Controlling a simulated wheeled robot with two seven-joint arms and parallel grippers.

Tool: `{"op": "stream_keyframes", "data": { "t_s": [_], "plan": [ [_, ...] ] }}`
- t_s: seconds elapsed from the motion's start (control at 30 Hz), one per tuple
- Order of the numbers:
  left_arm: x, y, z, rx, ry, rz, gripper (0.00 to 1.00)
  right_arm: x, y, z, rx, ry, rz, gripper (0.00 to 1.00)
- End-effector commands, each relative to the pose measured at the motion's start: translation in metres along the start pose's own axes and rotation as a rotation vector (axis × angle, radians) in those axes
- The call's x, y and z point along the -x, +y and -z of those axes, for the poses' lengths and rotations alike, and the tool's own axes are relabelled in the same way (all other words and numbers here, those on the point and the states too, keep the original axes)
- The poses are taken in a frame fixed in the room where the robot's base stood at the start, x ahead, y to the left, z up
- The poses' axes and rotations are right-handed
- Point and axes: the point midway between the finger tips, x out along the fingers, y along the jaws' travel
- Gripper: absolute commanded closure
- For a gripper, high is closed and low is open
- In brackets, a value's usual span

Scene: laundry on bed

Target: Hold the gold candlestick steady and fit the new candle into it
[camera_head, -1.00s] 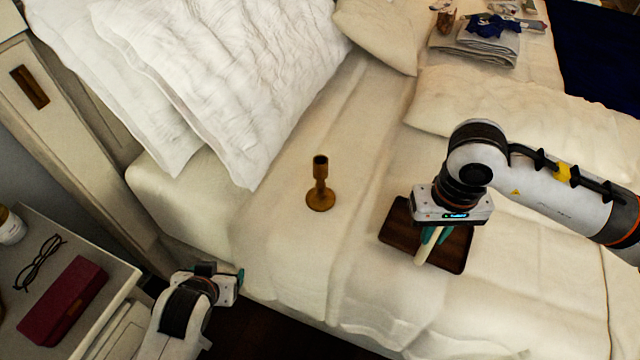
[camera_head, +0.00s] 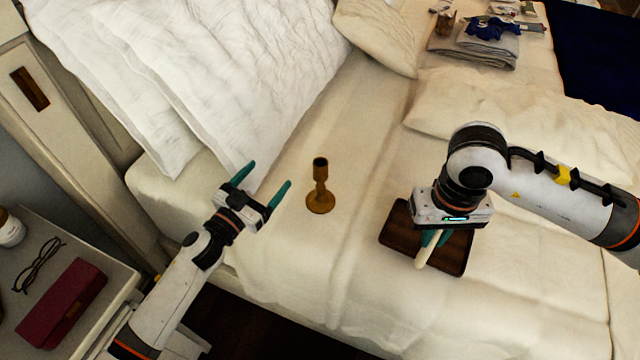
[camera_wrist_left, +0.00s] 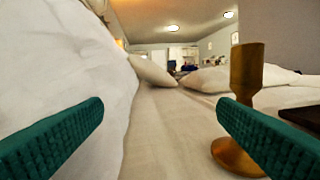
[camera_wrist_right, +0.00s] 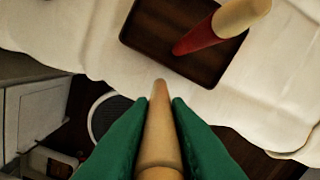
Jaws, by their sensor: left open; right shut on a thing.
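The gold candlestick (camera_head: 320,188) stands upright on the bed, its top empty. My left gripper (camera_head: 266,178) is open and empty to its left. In the left wrist view the candlestick (camera_wrist_left: 246,75) stands to the right of the gap between the fingers, its base partly hidden behind the right finger. My right gripper (camera_head: 433,238) is shut on a cream candle (camera_head: 427,251) above the dark tray. The held candle's tapered end (camera_wrist_right: 160,120) shows between the green fingers in the right wrist view. The right gripper hides part of the tray.
The dark wooden tray (camera_head: 398,237) lies on the bed, right of the candlestick. A red and cream stick-like thing (camera_wrist_right: 198,38) shows over it in the right wrist view. White pillows (camera_head: 225,75) stand behind my left gripper. Bare sheet separates candlestick and tray.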

Motion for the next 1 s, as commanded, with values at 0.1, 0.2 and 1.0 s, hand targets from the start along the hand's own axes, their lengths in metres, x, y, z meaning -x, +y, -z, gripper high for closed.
{"op": "stream_keyframes", "data": {
  "t_s": [0.1,0.2,1.0],
  "plan": [
    [-0.009,-0.011,0.005,-0.01,-0.024,0.186,0.18,0.0,0.0,0.0,0.0,0.0,0.0,1.0],
    [-0.009,-0.02,0.014,-0.004,-0.01,0.352,0.18,0.0,0.0,0.0,0.0,0.0,0.0,1.0],
    [-0.018,-0.06,0.051,0.053,0.133,0.723,0.18,-0.017,0.0,0.0,0.0,0.0,0.0,1.0]
  ]
}}
